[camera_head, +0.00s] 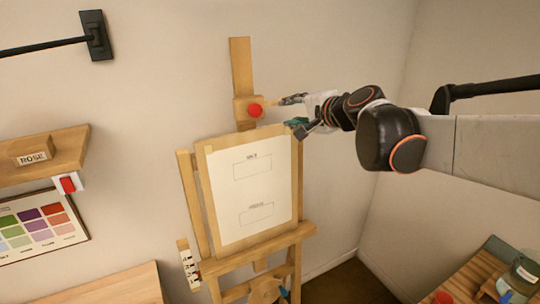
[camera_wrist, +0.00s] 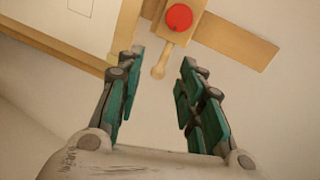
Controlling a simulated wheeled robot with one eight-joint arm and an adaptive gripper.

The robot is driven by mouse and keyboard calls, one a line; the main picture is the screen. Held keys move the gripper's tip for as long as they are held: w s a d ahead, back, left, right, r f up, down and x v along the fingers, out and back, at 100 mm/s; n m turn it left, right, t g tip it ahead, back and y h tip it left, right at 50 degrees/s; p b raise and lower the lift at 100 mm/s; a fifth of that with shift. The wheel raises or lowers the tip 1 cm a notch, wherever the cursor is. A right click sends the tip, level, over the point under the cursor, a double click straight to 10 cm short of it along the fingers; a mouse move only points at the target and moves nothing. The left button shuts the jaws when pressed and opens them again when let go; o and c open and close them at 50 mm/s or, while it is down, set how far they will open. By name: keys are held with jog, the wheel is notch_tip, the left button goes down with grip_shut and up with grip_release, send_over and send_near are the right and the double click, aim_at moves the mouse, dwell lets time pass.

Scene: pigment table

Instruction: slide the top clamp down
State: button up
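The easel's top clamp (camera_head: 242,107) is a wooden block with a red knob (camera_head: 255,110), on the upright mast (camera_head: 240,62) above the board (camera_head: 250,185). A small gap shows between clamp and board top. In the wrist view the clamp (camera_wrist: 177,37) with its red knob (camera_wrist: 179,17) is at the top. A short round-ended wooden handle (camera_wrist: 160,66) sticks out from it towards my gripper. My gripper (camera_head: 294,112) is right of the clamp, fingers apart and empty. In the wrist view the handle's end lies around the opening between the fingertips (camera_wrist: 164,56); contact cannot be told.
A shelf (camera_head: 60,150) with a ROSE block (camera_head: 34,158) and a colour chart (camera_head: 40,229) are on the left wall. A side table (camera_head: 480,283) with jars stands at lower right. A dark wall bar (camera_head: 45,46) is upper left.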

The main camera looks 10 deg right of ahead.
jog(key=s+a+f+n+g+h, duration=0.1)
jog(key=s+f+n, duration=0.3)
jog(key=s, duration=0.4)
jog(key=s+f+n+g+b, duration=0.1)
jog(key=s+f+n+g, duration=0.1)
jog(key=s+f, duration=0.4)
jog(key=shift+s+a+n+g+h, duration=0.4)
jog(key=shift+s+n, duration=0.5)
jog(key=shift+s, duration=0.9)
jog(key=shift+f, duration=0.1)
